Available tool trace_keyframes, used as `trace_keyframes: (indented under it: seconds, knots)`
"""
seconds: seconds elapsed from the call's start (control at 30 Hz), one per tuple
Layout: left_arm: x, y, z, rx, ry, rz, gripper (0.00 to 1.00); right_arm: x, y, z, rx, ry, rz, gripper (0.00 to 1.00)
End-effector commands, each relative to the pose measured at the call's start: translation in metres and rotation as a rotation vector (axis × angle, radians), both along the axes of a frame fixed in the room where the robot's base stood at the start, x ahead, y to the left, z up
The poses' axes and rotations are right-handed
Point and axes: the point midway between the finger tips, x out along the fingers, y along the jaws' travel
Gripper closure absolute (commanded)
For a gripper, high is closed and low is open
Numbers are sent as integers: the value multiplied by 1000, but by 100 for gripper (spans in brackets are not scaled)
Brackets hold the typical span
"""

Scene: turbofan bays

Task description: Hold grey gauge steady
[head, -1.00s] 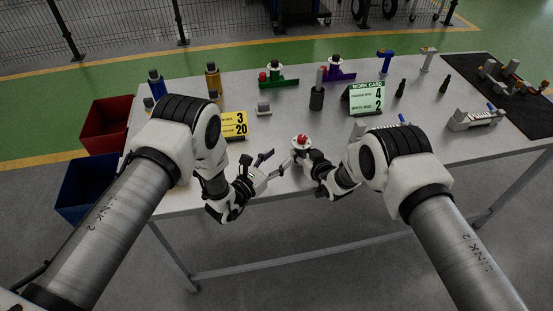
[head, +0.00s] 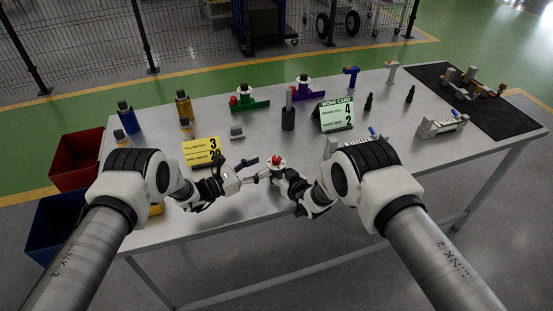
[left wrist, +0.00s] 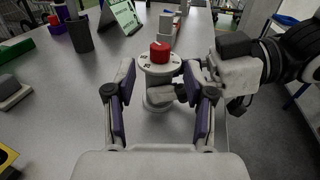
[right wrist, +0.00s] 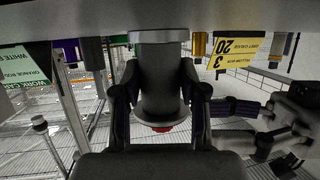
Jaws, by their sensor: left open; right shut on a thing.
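The grey gauge (head: 277,166) has a white dial and a red knob on top. It stands upright near the table's front edge. It also shows in the left wrist view (left wrist: 158,66) and, upside down, in the right wrist view (right wrist: 160,85). My right gripper (head: 283,178) is shut on the gauge's grey body, with a finger on each side in the right wrist view (right wrist: 160,80). My left gripper (head: 254,172) is open to the left of the gauge. In the left wrist view its fingers (left wrist: 160,76) are apart, with the dial showing between and beyond their tips.
A yellow card (head: 201,152) and a small grey block (head: 237,132) lie left of the gauge. A dark cylinder (head: 288,117), a green work card (head: 337,115) and green (head: 249,102) and purple (head: 308,93) stands are behind. Red (head: 80,160) and blue (head: 58,220) bins flank the table's left side.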

Motion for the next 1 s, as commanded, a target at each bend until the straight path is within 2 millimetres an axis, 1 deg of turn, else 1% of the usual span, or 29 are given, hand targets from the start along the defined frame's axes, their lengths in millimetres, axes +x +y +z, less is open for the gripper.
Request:
trace_keyframes:
  seconds: [0.03, 0.1, 0.2, 0.3, 0.4, 0.63, 0.67, 0.7, 0.77, 0.8, 1.0]
  knots:
    - [6, -13, 0, -2, -2, -3, 46, 0, 0, -1, 0, 1, 0, 100]
    - [15, -27, -1, -1, -2, -3, 46, 0, 0, -1, 0, 1, -1, 100]
    - [27, -44, 0, -2, -2, -1, 46, 0, 0, -1, 0, 1, -1, 100]
    - [34, -55, 0, -3, -2, -1, 46, 0, 0, 0, 0, 1, 0, 100]
    - [38, -60, 1, -2, 0, 1, 46, 0, 0, 0, 0, 1, 0, 100]
    - [39, -61, 1, -3, 1, 1, 46, 0, 0, -1, 0, 1, 0, 100]
    - [39, -61, 1, -3, 1, 1, 57, 0, 0, -1, 0, 1, 0, 100]
    - [38, -61, 1, -3, 1, 1, 71, 0, 0, -1, 0, 1, 0, 100]
    - [38, -61, 1, -3, 1, 1, 92, 0, 0, -1, 0, 1, 0, 100]
    - [38, -61, 1, -2, 0, 1, 100, 0, 0, -1, 0, 1, 0, 100]
    - [38, -61, 1, -4, 0, 10, 100, 0, 0, -1, 0, 1, 0, 100]
